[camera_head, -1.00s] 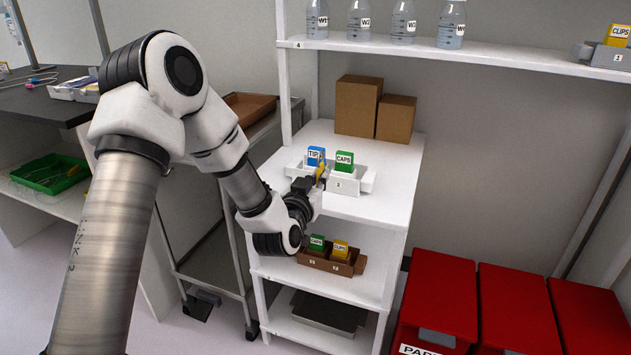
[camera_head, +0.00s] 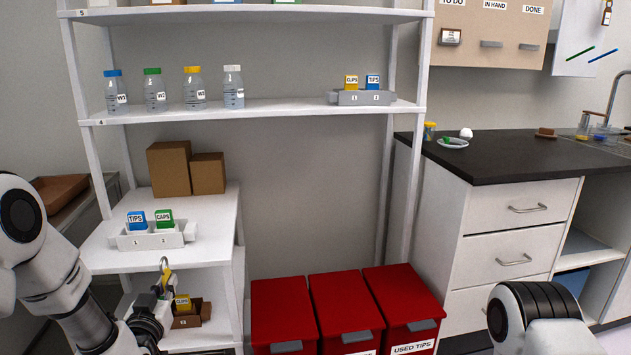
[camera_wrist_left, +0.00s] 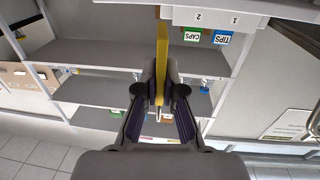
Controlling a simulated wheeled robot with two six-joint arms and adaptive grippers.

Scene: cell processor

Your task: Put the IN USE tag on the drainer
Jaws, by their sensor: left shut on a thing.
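A yellow tag (camera_head: 167,274) with a small hook at its top is in my left gripper (camera_head: 160,290). It also shows as a yellow strip between the fingers in the left wrist view (camera_wrist_left: 161,55). My left gripper (camera_wrist_left: 160,88) is shut on it, in front of the white shelf unit at the left, below the upper holder. The tag's lettering cannot be read. At the right edge, a tap and clear items (camera_head: 600,130) stand on the dark counter; I cannot tell for sure whether the drainer is among them. My right arm shows at lower right, its gripper out of view.
A white holder (camera_head: 152,240) with TIPS and CAPS cards stands on the shelf unit. A brown holder (camera_head: 189,320) is on the shelf below. Red bins (camera_head: 340,300) stand at centre. The dark counter (camera_head: 500,160) has small items and clear room.

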